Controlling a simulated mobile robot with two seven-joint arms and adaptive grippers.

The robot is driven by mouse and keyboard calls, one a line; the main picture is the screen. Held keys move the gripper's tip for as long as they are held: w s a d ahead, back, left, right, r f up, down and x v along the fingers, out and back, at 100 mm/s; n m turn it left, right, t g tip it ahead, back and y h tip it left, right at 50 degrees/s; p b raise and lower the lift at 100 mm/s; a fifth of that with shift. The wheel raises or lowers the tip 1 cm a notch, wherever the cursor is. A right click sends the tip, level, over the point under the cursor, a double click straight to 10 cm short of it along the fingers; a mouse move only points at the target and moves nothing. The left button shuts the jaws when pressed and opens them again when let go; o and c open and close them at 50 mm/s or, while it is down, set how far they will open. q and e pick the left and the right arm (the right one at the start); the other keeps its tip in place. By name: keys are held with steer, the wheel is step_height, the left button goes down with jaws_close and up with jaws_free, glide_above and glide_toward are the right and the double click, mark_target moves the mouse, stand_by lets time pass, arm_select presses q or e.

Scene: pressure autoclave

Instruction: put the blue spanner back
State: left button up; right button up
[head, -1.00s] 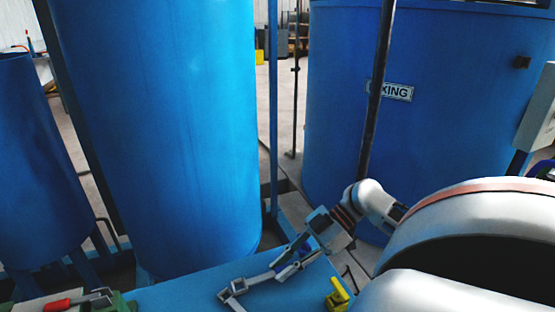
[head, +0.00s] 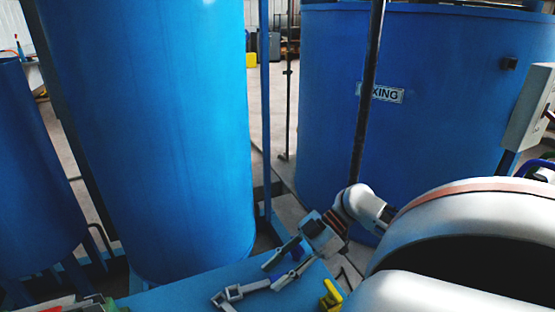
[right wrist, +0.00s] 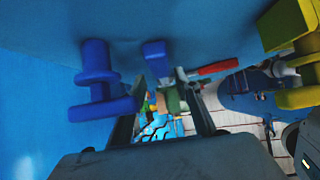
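My right gripper (head: 272,274) is low over the blue worktop (head: 185,290) in the head view. Its two dark fingers stand apart in the right wrist view (right wrist: 163,92), with nothing clearly gripped between them. A blue flanged peg (right wrist: 98,88) is close beside the left finger, and a second blue piece (right wrist: 156,58) stands beyond, near the fingertips. A pale grey jaw-shaped piece (head: 232,293) lies past the fingers; I cannot tell if it is a tool. I cannot make out the blue spanner for certain. My left gripper is not in view.
A yellow holder (head: 331,295) is close on the near side of my right gripper. A red-handled tool (right wrist: 217,67) lies further along the worktop. A large blue tank (head: 150,140) stands behind the worktop, and another labelled tank (head: 430,130) stands at the right.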

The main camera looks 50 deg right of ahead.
steer(key=shift+r, duration=0.1)
